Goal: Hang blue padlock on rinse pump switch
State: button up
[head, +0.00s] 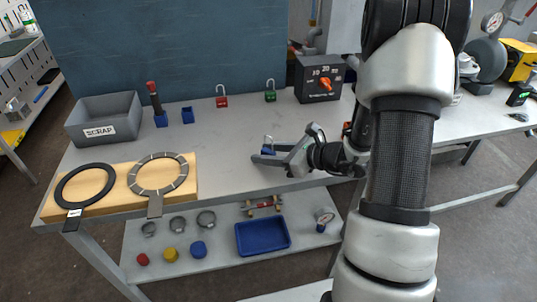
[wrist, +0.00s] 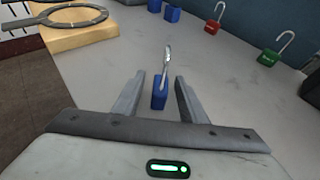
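The blue padlock (head: 268,150) stands upright near the front edge of the bench, its open metal shackle pointing up. In the wrist view the blue padlock (wrist: 159,98) is between the two fingers of my gripper (wrist: 160,92), with a visible gap on each side. My gripper (head: 275,158) is open around it, low over the bench. A dark box with a dial and an orange knob (head: 325,84) stands at the back of the bench; its small label is not readable, so I cannot tell whether it is the rinse pump switch.
A red padlock (head: 222,101) and a green padlock (head: 270,96) stand farther back. A grey SCRAP bin (head: 105,103), small blue blocks (head: 187,115) and a wooden board (head: 120,198) with rings are at left. The bench middle is clear.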

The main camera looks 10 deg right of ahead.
grip_shut()
notch_tip(320, 180, up, 10)
jog(key=p, duration=0.2)
jog(key=shift+p, duration=0.3)
